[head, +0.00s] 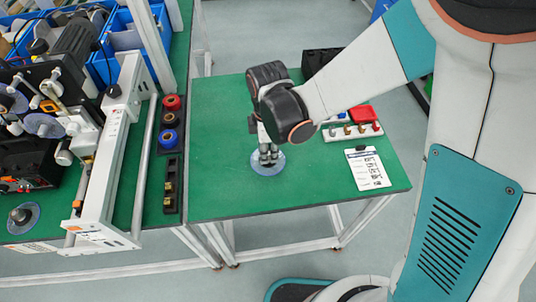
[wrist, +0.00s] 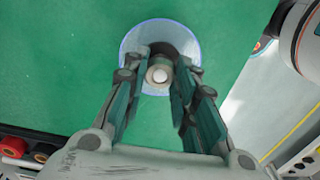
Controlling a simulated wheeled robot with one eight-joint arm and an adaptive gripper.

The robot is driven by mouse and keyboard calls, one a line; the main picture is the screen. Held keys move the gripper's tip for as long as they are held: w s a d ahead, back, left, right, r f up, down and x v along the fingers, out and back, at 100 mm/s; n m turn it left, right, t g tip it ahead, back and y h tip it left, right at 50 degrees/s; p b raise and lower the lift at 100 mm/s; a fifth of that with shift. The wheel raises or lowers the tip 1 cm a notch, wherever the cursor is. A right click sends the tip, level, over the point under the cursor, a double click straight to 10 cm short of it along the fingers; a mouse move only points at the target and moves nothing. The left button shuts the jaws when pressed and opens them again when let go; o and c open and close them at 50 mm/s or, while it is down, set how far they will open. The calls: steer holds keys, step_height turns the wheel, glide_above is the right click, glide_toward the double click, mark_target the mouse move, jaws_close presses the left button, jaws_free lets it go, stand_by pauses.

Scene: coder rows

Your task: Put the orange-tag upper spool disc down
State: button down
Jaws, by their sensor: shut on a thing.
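The spool disc (wrist: 195,46) is a clear, bluish round plate with a dark hub and a pale round knob at its centre. In the wrist view my gripper (wrist: 161,80) has its two fingers closed around the hub. In the head view the disc (head: 268,169) is at the green table's front middle, directly below my gripper (head: 268,156). It lies flat, at or very close to the table top; I cannot tell whether it touches. No orange tag can be made out on it. Another clear disc (head: 22,222) lies at the left beside the machine.
The green table (head: 225,190) is clear around the disc. A white paper sheet (head: 368,169) lies to the right, with a white rack (head: 352,131) and red box (head: 364,114) behind. A dark tray of coloured rolls (head: 171,140) and the machine (head: 105,150) stand left.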

step_height(320, 180, down, 4)
steer(key=shift+r+b, duration=0.1)
steer(key=shift+b, duration=1)
steer(key=shift+r, duration=0.1)
steer(key=c, duration=1.3)
jaws_free()
step_height(320, 180, up, 12)
steer(key=p, duration=0.4)
